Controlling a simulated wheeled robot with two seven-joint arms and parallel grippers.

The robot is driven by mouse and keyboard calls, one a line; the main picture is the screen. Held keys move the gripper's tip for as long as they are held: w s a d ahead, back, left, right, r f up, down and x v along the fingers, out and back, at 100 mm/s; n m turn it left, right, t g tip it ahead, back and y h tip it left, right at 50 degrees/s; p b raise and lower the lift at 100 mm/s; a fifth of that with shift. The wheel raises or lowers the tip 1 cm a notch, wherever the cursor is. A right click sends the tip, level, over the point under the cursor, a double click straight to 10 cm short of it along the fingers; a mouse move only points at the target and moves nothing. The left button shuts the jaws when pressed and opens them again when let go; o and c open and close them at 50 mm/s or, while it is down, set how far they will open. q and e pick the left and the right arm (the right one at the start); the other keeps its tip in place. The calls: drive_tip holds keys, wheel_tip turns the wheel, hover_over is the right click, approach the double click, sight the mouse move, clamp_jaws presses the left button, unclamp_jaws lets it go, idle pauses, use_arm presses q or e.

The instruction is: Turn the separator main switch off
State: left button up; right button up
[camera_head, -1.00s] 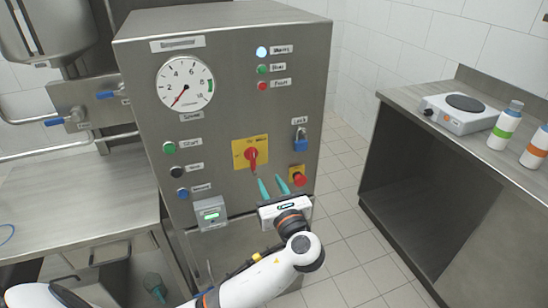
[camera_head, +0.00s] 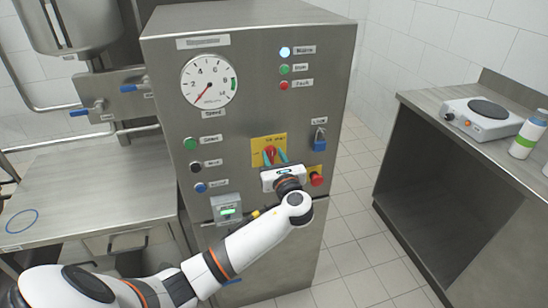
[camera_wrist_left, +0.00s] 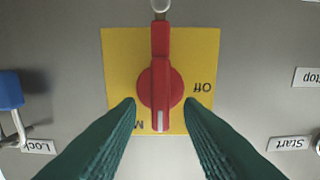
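The separator main switch (camera_head: 269,151) is a red rotary knob on a yellow plate (camera_head: 257,145) on the cabinet front. In the left wrist view the knob (camera_wrist_left: 160,78) stands upright in the picture. Its white mark is at the lower end, beside a partly hidden label starting with "M"; the upside-down "Off" label (camera_wrist_left: 204,87) is to its right. My left gripper (camera_head: 275,157) is at the switch. In the left wrist view its two green fingers (camera_wrist_left: 160,108) are open, one on each side of the knob's lower end, with visible gaps. My right gripper is not in view.
A blue padlock (camera_head: 319,143) hangs right of the switch, and a red button (camera_head: 317,179) is below it. Coloured buttons (camera_head: 190,144) line the left. A gauge (camera_head: 208,81) is above. A steel table (camera_head: 90,180) stands left, a counter (camera_head: 460,120) right.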

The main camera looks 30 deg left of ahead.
use_arm(q)
clamp_jaws()
drive_tip(key=shift+n, duration=0.4)
drive_tip(key=n, duration=0.2)
drive_tip(key=shift+s+a+f+n, duration=0.1)
drive_tip(key=shift+s+f+n, duration=0.05)
drive_tip(key=shift+n, duration=0.25)
drive_tip(key=n, duration=0.1)
drive_tip(key=n+b, duration=0.1)
drive_tip(key=n, duration=0.1)
drive_tip(key=shift+s+a+f+n+b, duration=0.1)
drive_tip(key=shift+s+f+n+b, duration=0.05)
drive_tip(key=shift+n+b, duration=0.15)
drive_tip(key=shift+s+a+f+n+b, duration=0.15)
drive_tip(key=shift+n+b, duration=1)
drive_tip(key=shift+n, duration=0.65)
drive_tip(key=shift+f+n+b, duration=0.2)
drive_tip(key=shift+n+b, duration=1)
drive_tip(key=shift+n, duration=0.6)
drive_tip(key=shift+s+a+f+n+b, duration=0.15)
drive_tip(key=shift+n+b, duration=1)
drive_tip(key=shift+n, duration=0.65)
drive_tip(key=shift+w+d, duration=0.1)
